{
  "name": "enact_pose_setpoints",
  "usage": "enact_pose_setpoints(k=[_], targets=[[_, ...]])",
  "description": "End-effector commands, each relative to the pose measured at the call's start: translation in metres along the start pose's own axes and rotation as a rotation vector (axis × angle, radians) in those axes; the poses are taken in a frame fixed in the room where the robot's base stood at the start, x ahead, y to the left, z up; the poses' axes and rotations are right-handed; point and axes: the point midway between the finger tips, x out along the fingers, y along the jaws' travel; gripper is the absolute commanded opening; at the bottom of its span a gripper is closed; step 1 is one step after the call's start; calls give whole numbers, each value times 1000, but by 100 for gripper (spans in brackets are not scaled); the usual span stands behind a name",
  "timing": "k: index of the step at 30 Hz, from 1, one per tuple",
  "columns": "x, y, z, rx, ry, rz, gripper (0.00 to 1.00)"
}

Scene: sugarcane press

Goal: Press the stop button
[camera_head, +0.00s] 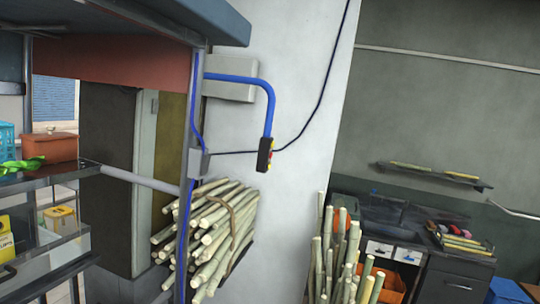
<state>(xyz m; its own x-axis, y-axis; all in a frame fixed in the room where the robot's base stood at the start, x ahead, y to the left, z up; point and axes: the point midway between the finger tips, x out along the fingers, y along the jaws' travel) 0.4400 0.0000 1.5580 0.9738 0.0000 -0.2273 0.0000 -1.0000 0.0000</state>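A small dark control box (265,155) hangs at the end of a bent blue pipe (268,105), in front of a pale wall, near the middle of the view.
A bundle of sugarcane (215,228) sits below the control box. More upright canes (340,260) and a dark counter (455,275) are at right. A dark cable (318,110) runs up the wall.

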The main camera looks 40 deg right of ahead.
Motion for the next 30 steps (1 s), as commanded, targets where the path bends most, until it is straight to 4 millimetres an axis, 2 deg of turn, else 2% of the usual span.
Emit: enact_pose_setpoints(k=[10, 19, 30], targets=[[0, 0, 0, 0, 0, 0, 68], [0, 0, 0, 0, 0, 0, 0], [0, 0, 0, 0, 0, 0, 0]])
